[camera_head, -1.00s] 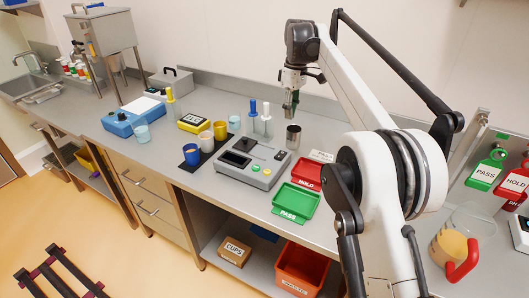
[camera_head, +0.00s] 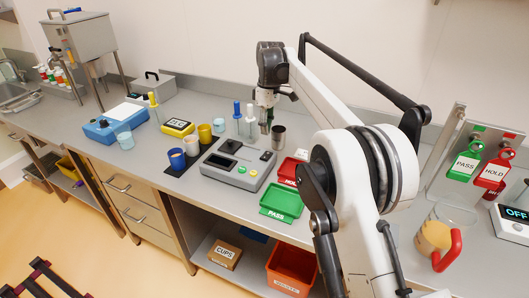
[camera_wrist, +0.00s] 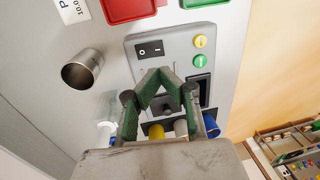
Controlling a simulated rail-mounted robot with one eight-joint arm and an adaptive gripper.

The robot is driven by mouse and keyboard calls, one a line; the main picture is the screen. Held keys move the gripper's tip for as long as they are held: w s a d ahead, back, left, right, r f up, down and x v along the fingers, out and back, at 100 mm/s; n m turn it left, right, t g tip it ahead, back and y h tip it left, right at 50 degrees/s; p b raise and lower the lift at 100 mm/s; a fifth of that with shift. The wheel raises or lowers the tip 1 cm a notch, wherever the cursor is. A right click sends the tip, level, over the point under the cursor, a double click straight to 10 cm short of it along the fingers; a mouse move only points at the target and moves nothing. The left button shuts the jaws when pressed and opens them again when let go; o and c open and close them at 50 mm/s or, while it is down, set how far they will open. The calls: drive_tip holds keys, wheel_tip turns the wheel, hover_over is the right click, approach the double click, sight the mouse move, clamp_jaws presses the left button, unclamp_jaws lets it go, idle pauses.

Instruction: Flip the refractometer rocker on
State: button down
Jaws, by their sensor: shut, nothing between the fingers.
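The refractometer (camera_head: 237,170) is a grey box on the bench with a dark square plate and a small dark screen; it also fills the middle of the wrist view (camera_wrist: 180,45). Its black rocker (camera_wrist: 150,50) lies on the panel beside a yellow and a green button, marked with a line and a circle. My gripper (camera_head: 265,129) hangs above the bench behind the refractometer. In the wrist view its green fingers (camera_wrist: 158,76) are shut and empty, with their tips appearing just below the rocker. I cannot tell the exact height gap.
A metal cup (camera_head: 278,136) stands close beside my gripper. The red HOLD tray (camera_head: 291,169) and green PASS tray (camera_head: 282,202) lie right of the refractometer. Coloured cups (camera_head: 177,160) and droppers (camera_head: 237,115) stand to its left and behind.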

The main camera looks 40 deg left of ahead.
sight(265, 157)
drive_tip(key=f, duration=0.6)
drive_tip(key=s+f+p, duration=0.1)
drive_tip(key=f, duration=0.2)
drive_tip(key=shift+d+f, duration=0.1)
drive_tip(key=shift+f, duration=0.05)
